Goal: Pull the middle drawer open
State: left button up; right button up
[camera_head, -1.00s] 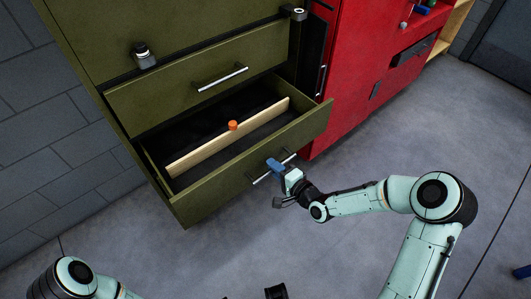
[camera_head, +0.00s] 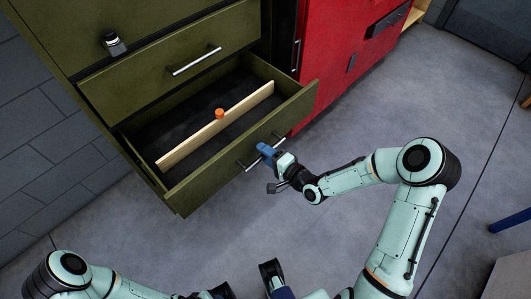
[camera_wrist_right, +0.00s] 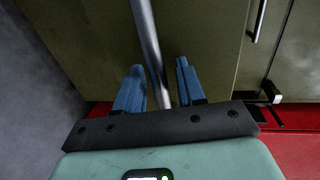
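The green cabinet has a drawer (camera_head: 225,163) pulled well out below a closed drawer (camera_head: 160,75). The open drawer's bar handle (camera_head: 245,166) is on its front. My right gripper (camera_head: 265,150) is at this handle.
A wooden strip (camera_head: 185,145) with an orange knob (camera_head: 219,113) spans the open drawer. A red cabinet (camera_head: 330,50) stands to the right. The grey floor (camera_head: 300,225) before the drawer is clear.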

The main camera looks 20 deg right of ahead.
jog(key=shift+s, duration=0.1)
jog(key=p+v, duration=0.3)
jog(key=v, duration=1)
jog(key=s+a+f+n+g+p, duration=0.45)
jog(key=a+f+g, duration=0.35)
jog(key=f, duration=0.4)
jog(key=s+a+f+n+g+h+p, duration=0.1)
jog(key=s+a+f+n+g, duration=0.1)
jog(key=s+g, duration=0.2)
jog(key=s+a+f+n+g+p, duration=0.2)
jog(key=s+a+f+n+g, duration=0.1)
jog(key=s, duration=0.6)
jog(key=shift+s+f+g+h, duration=0.15)
jog(key=shift+f+g+h, duration=0.1)
jog(key=shift+g+h, duration=0.15)
